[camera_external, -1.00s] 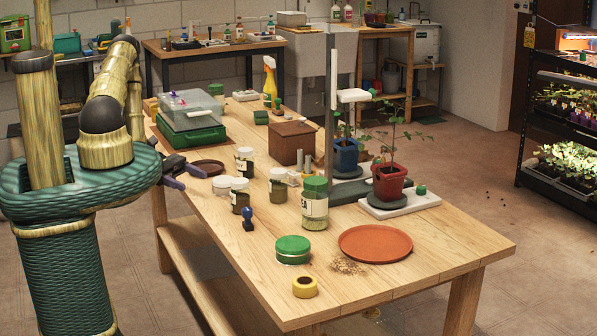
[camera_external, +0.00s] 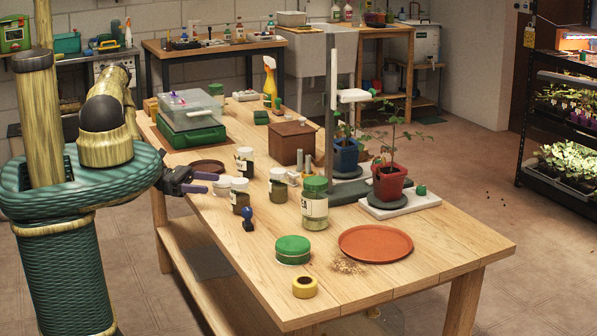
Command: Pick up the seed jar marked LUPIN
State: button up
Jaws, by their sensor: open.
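Several labelled seed jars stand upright on the wooden bench. A large green-lidded jar (camera_external: 315,208) is near the middle, with white-lidded jars to its left: one by the wooden box (camera_external: 278,187), one further back (camera_external: 245,162), and one nearer my gripper (camera_external: 240,198). Another white lid (camera_external: 222,185) shows just behind that one. The labels are too small to read, so I cannot tell which jar is LUPIN. My gripper (camera_external: 212,183) is open and empty at the bench's left edge, its purple-tipped fingers pointing right, close to the nearest white-lidded jars. I cannot tell whether it touches one.
A blue-handled stamp-like object (camera_external: 248,220), a green round tin (camera_external: 293,250), yellow tape (camera_external: 305,287) and a terracotta saucer (camera_external: 375,244) lie in front. A brown box (camera_external: 291,143), potted plants (camera_external: 389,184) and a green case (camera_external: 192,136) stand behind.

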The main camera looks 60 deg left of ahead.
aim_at(247, 186)
jog(key=p+x, duration=0.1)
jog(key=x, duration=0.6)
jog(key=shift+w+d+r+p, duration=0.2)
jog(key=shift+w+d+p, duration=0.25)
jog(key=shift+p, duration=0.15)
jog(key=p+x, duration=0.1)
jog(key=x, duration=0.3)
jog(key=shift+d, duration=0.15)
jog(key=c, duration=1.1)
jog(key=shift+c, duration=0.2)
